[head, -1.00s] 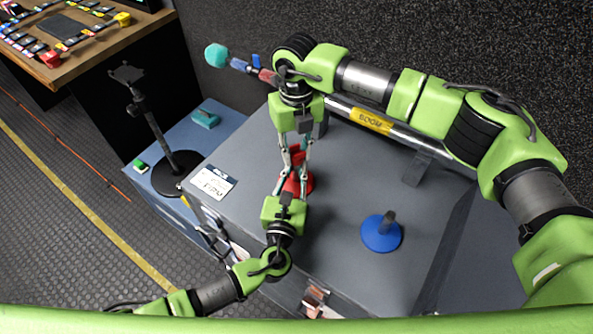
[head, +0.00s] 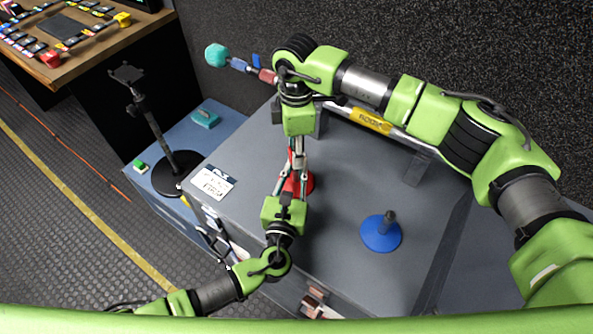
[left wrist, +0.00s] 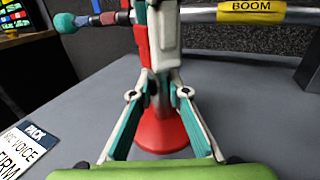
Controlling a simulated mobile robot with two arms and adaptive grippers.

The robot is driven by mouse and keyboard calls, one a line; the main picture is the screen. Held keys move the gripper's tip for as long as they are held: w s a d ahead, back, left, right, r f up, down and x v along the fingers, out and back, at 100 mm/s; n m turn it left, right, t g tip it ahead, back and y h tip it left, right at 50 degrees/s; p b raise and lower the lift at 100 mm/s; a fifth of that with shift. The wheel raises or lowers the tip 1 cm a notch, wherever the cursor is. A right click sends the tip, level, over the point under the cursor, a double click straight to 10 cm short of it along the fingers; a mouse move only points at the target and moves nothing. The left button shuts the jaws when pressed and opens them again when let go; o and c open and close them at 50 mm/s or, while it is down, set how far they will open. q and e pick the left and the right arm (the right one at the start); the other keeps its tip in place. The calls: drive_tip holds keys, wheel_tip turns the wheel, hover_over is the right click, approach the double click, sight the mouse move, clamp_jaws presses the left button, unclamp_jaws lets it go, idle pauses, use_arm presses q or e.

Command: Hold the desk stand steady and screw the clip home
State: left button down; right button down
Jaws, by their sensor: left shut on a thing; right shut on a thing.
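The red desk stand (head: 307,184) stands upright on the grey case top; its round base also shows in the left wrist view (left wrist: 163,136). My left gripper (head: 292,174) comes from the front and is shut on the stand's post, low above the base. My right gripper (head: 298,158) points down from above and is shut on the clip, directly over the left fingers. A red part of the clip (left wrist: 141,38) shows beside the right fingers in the left wrist view. The joint between clip and post is hidden by the fingers.
A blue stand (head: 381,234) with a short dark post is to the right on the case top (head: 345,205). A boom pole (head: 372,121) lies behind. A printed card (head: 213,182) is at the left. A tall black stand (head: 153,130) stands on the lower blue case.

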drive_tip(key=shift+m, duration=0.8)
drive_tip(key=c, duration=1.7)
unclamp_jaws()
